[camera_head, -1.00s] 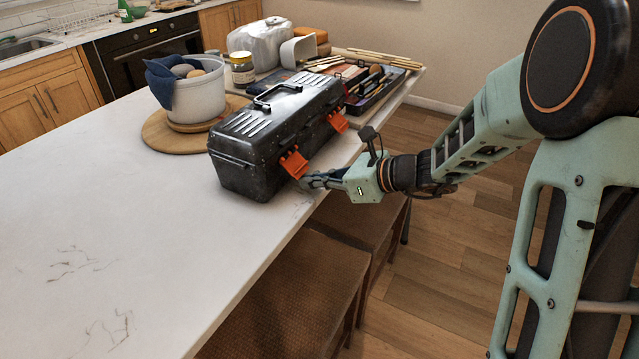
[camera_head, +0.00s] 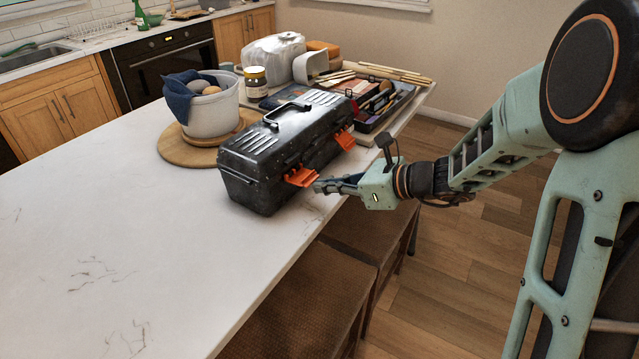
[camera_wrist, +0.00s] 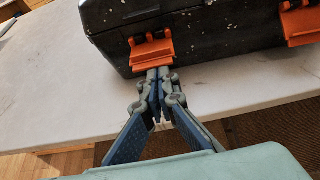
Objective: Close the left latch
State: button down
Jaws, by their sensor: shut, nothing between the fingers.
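The black toolbox (camera_head: 250,172) sits with its lid down near the counter's edge. Its left orange latch (camera_head: 302,177) sticks out from the front face, tilted outward. It also shows in the wrist view (camera_wrist: 152,54). The right orange latch (camera_head: 345,140) is farther along the same face, and partly in the wrist view (camera_wrist: 301,23). My gripper (camera_head: 318,187) is shut and empty, its fingertips at the left latch's outer lower edge. In the wrist view the fingertips (camera_wrist: 158,74) meet that edge; whether they press on it I cannot tell.
The white counter (camera_head: 120,220) is clear to the left of the toolbox. A white pot (camera_head: 212,116) on a round wooden board (camera_head: 180,150) stands behind it. A tool tray (camera_head: 405,108) and a jar (camera_head: 256,88) are beyond. Brown seats (camera_head: 300,290) stand below the counter edge.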

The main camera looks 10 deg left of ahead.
jog(key=shift+s+d+r+p, duration=0.15)
jog(key=shift+r+p, duration=0.3)
jog(key=shift+r, duration=0.25)
jog(key=shift+w+d+r+p, duration=0.1)
jog(key=shift+d+r+p, duration=0.05)
jog(key=shift+r+p, duration=0.4)
jog(key=r, duration=0.1)
jog(key=a+r+p, duration=0.1)
jog(key=a+r, duration=0.1)
jog(key=shift+w+p, duration=0.3)
jog(key=shift+p, duration=0.05)
jog(key=shift+a, duration=0.25)
jog(key=shift+w+a, duration=0.35)
jog(key=shift+a, duration=0.45)
jog(key=shift+r, duration=0.1)
